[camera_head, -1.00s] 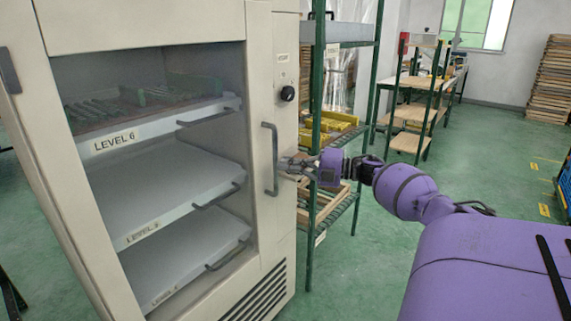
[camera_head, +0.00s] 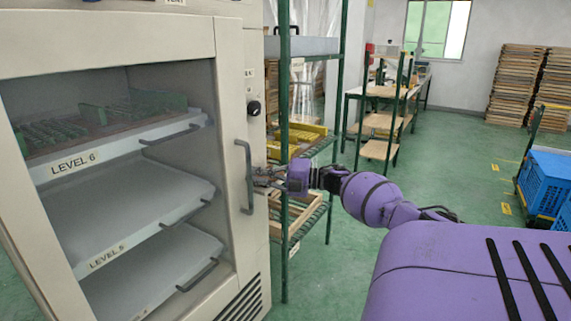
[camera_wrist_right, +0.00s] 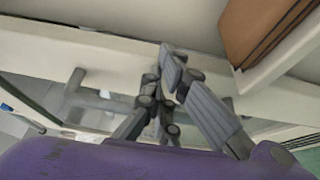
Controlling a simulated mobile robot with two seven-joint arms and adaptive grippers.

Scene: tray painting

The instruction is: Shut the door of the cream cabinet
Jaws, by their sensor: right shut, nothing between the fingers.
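The cream cabinet (camera_head: 105,22) stands at the left in the head view. Its door has a large window, with trays showing behind it, and a grey vertical handle (camera_head: 247,177) on its right side. The door looks shut or nearly shut; I cannot tell whether a gap remains. My right gripper (camera_head: 264,178) is just right of the handle, close to the cabinet front. In the wrist view its fingers (camera_wrist_right: 170,66) are shut and empty beside the cream surface, with a grey bar, likely the handle (camera_wrist_right: 76,92), to their left. My left gripper is not in view.
A green-framed shelf (camera_head: 286,215) with yellow parts (camera_head: 300,139) stands right beside the cabinet, close behind my right gripper. Blue crates (camera_head: 548,180) stand at the far right. The green floor (camera_head: 335,275) between is mostly clear.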

